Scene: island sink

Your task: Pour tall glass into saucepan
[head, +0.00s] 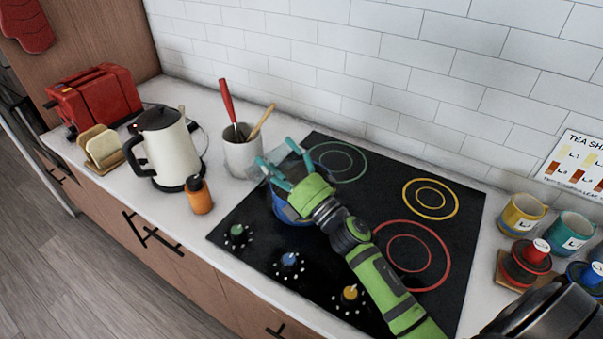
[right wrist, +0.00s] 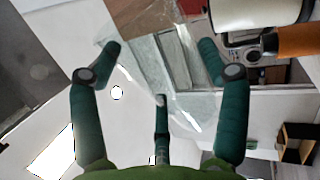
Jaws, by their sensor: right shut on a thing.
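The tall glass (head: 268,171) is clear and partly hidden by my fingers in the head view. It fills the middle of the right wrist view (right wrist: 150,55), between the fingers, and looks tilted. My right gripper (head: 279,166) is shut on it; its teal fingers also show in the right wrist view (right wrist: 160,75). The blue saucepan (head: 284,211) stands on the black cooktop below my right gripper, mostly covered by the gripper. I cannot tell whether liquid is in the glass or the pan. My left gripper is not in view.
A grey utensil pot (head: 241,157) stands close to the left of the glass. An orange bottle (head: 199,197), a white kettle (head: 166,150) and a red toaster (head: 98,95) are further left. Mugs (head: 522,215) stand at the right. The cooktop's right side (head: 445,240) is free of cookware.

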